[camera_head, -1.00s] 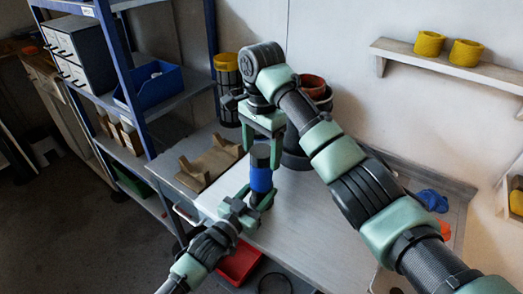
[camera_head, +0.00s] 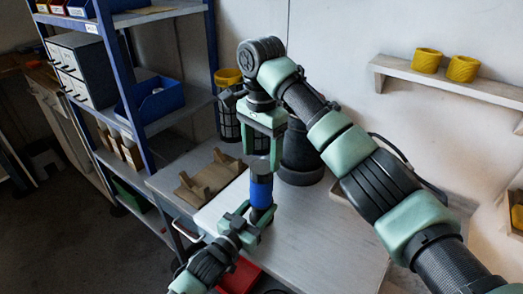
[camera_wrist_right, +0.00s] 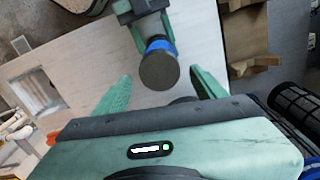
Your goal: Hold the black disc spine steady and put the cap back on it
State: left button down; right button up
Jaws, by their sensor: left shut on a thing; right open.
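The upright piece has a blue band (camera_head: 261,192) and a dark cylindrical top (camera_head: 260,166). My left gripper (camera_head: 257,214) is shut on its lower part. In the right wrist view the dark round top (camera_wrist_right: 160,71) faces the camera, with the blue band (camera_wrist_right: 160,45) behind it. I cannot tell whether the dark top is a separate cap or the disc spine itself. My right gripper (camera_head: 263,152) is open and points down over the piece. In the right wrist view its fingers (camera_wrist_right: 160,78) stand apart on both sides of the dark top.
A wooden cradle (camera_head: 210,178) lies left of the piece on the worktop (camera_head: 310,230). A black cylinder (camera_head: 300,158) stands close behind my right gripper. A blue-framed shelf (camera_head: 140,130) is at left. A red bin (camera_head: 242,278) sits below the front edge.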

aim_at(262, 167)
jog(key=n, duration=0.2)
jog(key=r+n, duration=0.1)
jog(key=n, duration=0.3)
jog(key=shift+a+r+n, duration=0.15)
jog(key=shift+a+n, duration=0.15)
jog(key=n, duration=0.4)
jog(key=shift+r+n, duration=0.3)
jog(key=shift+r, duration=0.05)
jog(key=n, duration=0.6)
jog(key=shift+r, duration=0.4)
jog(key=n, duration=0.7)
jog(key=shift+d+r, duration=0.3)
jog(key=shift+r, duration=0.05)
jog(key=shift+f, duration=4.05)
